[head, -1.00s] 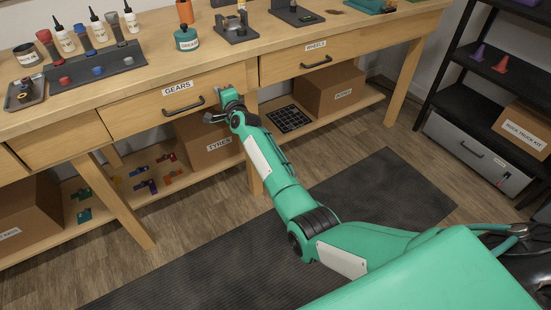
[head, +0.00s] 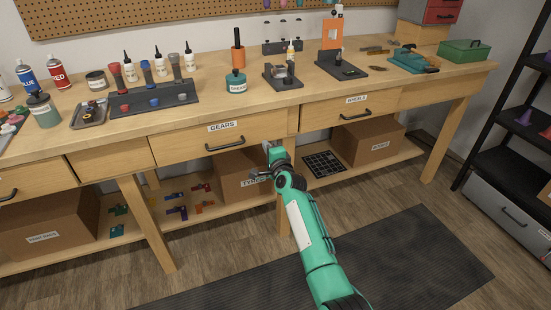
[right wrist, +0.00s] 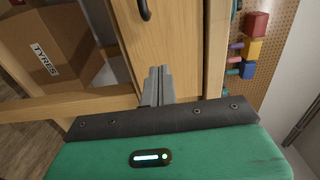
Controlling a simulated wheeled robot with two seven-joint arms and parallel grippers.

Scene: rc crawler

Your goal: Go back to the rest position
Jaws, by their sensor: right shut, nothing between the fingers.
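My right gripper (head: 267,147) is in front of the workbench, just below the right end of the GEARS drawer (head: 190,143). My green right arm reaches up to it from the bottom of the head view. In the right wrist view the grey fingers (right wrist: 157,84) are together and empty, close to the wooden bench front. I cannot tell whether they touch it. The GEARS drawer and the WHEELS drawer (head: 373,107) both look closed. My left gripper is not in view.
The benchtop (head: 225,109) holds bottles, a dark tool tray (head: 181,105) and small fixtures. On the lower shelf stand the TYRES box (head: 232,172), another carton (head: 372,143) and a black grid tray (head: 323,164). A dark shelf rack stands at right. The floor mat (head: 440,250) is clear.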

